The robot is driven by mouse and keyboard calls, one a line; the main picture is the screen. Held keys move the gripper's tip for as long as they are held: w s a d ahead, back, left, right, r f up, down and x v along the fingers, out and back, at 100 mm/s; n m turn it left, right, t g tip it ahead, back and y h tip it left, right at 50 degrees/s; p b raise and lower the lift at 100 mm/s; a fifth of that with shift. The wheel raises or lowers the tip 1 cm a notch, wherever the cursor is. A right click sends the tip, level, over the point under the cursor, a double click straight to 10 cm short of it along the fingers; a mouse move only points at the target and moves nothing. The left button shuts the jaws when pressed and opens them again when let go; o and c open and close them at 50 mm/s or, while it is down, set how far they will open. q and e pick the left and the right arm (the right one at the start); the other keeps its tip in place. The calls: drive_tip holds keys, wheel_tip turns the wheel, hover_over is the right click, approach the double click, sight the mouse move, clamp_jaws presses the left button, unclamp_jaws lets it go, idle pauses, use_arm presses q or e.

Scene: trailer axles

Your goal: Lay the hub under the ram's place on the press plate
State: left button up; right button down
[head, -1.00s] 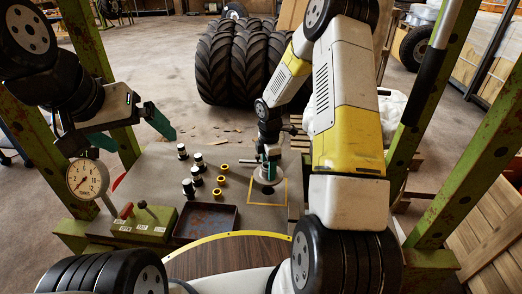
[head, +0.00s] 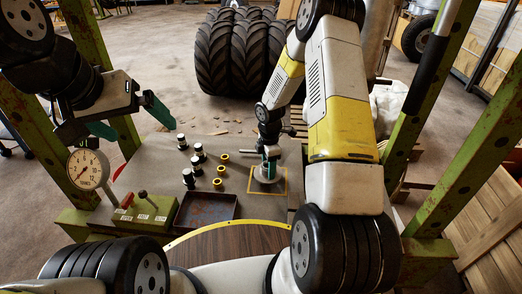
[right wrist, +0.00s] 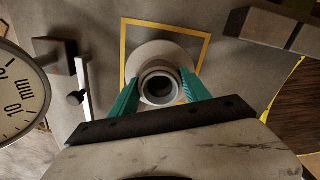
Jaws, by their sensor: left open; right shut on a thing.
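The hub (right wrist: 160,62) is a pale grey round flange with a raised collar and a dark bore. My right gripper (right wrist: 160,92) is shut on its collar, one teal finger on each side. In the head view the hub (head: 264,176) is under my right gripper (head: 270,164), within the yellow square outline (head: 286,182) on the grey press plate (head: 230,207). I cannot tell whether its underside touches the plate. My left gripper (head: 129,119) is open and empty over the plate's far left, its teal fingers spread.
Black-and-silver pins (head: 188,178) and several yellow rings (head: 220,170) stand left of the square. A rusty tray (head: 207,210), a green lever box (head: 146,212) and a dial gauge (head: 88,169) are nearer me. Green press posts (head: 465,170) flank the plate.

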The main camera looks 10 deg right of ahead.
drive_tip(key=shift+f, duration=0.5)
idle(0.3)
drive_tip(key=shift+c, duration=2.2)
unclamp_jaws()
drive_tip(key=shift+f, duration=0.1)
